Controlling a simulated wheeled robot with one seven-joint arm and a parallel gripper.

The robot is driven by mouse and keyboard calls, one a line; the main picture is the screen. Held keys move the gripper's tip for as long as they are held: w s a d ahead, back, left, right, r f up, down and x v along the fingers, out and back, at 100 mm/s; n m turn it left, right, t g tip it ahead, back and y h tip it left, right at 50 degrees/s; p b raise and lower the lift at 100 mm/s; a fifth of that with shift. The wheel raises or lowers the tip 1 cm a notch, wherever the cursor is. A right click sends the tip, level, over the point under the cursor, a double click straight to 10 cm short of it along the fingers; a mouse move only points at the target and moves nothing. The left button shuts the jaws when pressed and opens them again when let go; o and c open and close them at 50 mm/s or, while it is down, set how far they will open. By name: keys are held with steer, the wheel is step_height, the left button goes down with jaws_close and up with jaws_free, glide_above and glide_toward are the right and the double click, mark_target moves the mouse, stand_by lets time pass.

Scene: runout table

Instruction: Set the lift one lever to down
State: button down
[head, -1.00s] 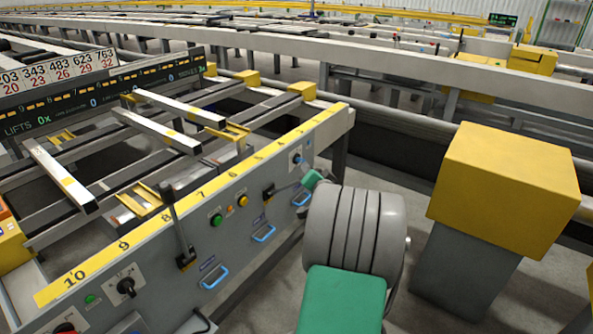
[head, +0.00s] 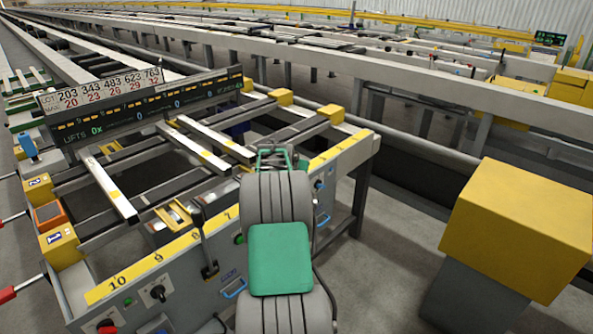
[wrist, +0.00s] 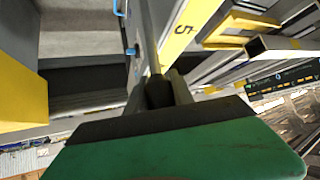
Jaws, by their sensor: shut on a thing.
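My gripper (head: 280,158) is beside the yellow numbered edge of the grey control panel (head: 190,283). In the wrist view its fingers (wrist: 160,95) are shut on the dark grip of a lever (wrist: 149,35), whose grey shaft runs away towards the panel near the number 5. In the head view my arm hides that lever and its label, so I cannot read which lift it serves. Another black-knobbed lever (head: 203,240) stands up from the panel to the left, apart from my gripper.
A yellow box on a grey post (head: 515,220) stands to the right. Blue handles (head: 235,289) and a rotary switch (head: 157,292) are on the panel. Metal bars (head: 190,145) lie across the table behind. A display board (head: 140,108) stands beyond them. Grey floor shows between panel and post.

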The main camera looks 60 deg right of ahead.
steer(key=shift+w+r, duration=0.15)
steer(key=shift+w, duration=0.5)
steer(key=c, duration=1.1)
jaws_free()
steer(key=shift+d+g, duration=0.1)
steer(key=shift+g, duration=0.2)
steer(key=v, duration=0.7)
steer(key=shift+s+a, duration=0.2)
steer(key=shift+a, duration=0.05)
steer(key=shift+r, duration=0.15)
